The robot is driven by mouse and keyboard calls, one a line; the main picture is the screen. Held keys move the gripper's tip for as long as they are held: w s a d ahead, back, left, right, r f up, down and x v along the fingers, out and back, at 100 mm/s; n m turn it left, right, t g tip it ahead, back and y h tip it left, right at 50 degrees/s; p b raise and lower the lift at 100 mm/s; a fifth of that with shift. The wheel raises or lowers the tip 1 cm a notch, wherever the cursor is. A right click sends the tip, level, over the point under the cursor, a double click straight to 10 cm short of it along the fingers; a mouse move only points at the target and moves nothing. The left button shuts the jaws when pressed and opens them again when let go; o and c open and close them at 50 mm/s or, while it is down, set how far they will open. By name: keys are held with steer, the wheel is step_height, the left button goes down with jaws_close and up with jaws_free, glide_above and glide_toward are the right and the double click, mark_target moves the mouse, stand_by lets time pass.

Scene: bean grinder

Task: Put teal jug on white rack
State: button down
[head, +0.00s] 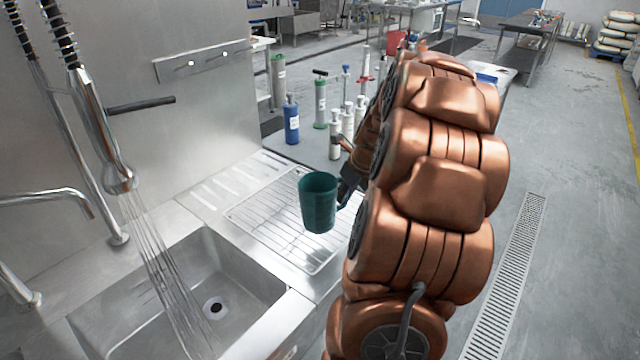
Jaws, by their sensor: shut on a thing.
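The teal jug (318,207) is upright in the head view, in front of the white rack as seen from here. My gripper (343,192) is at the jug's right side and shut on it. My arm hides part of the gripper. The white wire rack (262,222) lies on the steel drainboard, right of the sink. The jug covers part of the rack, and I cannot tell whether its base touches the wires or is above them.
The steel sink (180,290) is at the lower left, with water running from a spray tap (118,175). Bottles, including a blue one (291,122), stand behind the rack. A wall rail (205,62) is at the back. The rack's left part is bare.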

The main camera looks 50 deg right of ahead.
steer(key=shift+w+d+f+p, duration=0.75)
steer(key=shift+w+d+p, duration=0.05)
steer(key=shift+w, duration=1)
steer(key=shift+w+d+f+p, duration=0.8)
steer(key=shift+w+d, duration=0.05)
steer(key=shift+w, duration=0.95)
steer(key=shift+w+d+f+p, duration=0.75)
steer(key=shift+w+d+p, duration=0.05)
steer(key=shift+w, duration=1)
steer(key=shift+f, duration=0.1)
steer(key=c, duration=1.2)
jaws_free()
